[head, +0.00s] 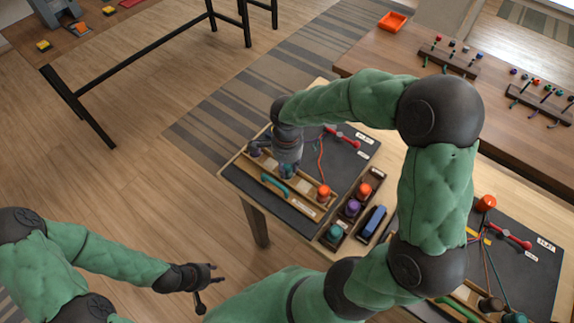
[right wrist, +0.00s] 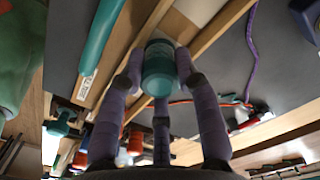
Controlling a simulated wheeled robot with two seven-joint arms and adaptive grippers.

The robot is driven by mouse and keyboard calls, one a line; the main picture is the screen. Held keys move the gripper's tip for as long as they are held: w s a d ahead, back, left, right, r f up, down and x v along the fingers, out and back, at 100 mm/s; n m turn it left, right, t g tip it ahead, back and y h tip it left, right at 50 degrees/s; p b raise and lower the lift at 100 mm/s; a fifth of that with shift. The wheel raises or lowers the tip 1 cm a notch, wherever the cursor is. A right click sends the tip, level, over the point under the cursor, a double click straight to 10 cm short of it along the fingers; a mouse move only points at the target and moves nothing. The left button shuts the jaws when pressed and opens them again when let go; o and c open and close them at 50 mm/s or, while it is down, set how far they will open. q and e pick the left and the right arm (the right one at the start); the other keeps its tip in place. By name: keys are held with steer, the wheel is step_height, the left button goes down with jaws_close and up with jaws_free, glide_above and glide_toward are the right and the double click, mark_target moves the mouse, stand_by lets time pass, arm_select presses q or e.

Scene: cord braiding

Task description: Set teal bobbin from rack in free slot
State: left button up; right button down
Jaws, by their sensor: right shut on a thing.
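My right gripper (head: 287,168) is shut on a teal bobbin (right wrist: 158,68), over the wooden slotted strip (head: 309,208) of the near board. In the right wrist view my purple fingers (right wrist: 160,85) surround the bobbin, which sits at or just above the strip between its rails; contact cannot be told. An orange bobbin (head: 323,191) stands at the strip's right end. The dark rack (head: 344,222) beside the board holds orange (head: 364,190), purple (head: 353,207) and teal (head: 335,232) bobbins. My left gripper (head: 206,284) is open and empty, away from the board over the floor.
A teal-handled tool (head: 274,184) lies on the board along the strip. A blue block (head: 372,222) sits right of the rack. A second board (head: 530,275) is at the right. My right arm crosses above the table.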

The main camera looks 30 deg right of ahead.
steer(key=c, duration=0.8)
jaws_free()
step_height(320, 180, up, 12)
steer(key=shift+r, duration=0.1)
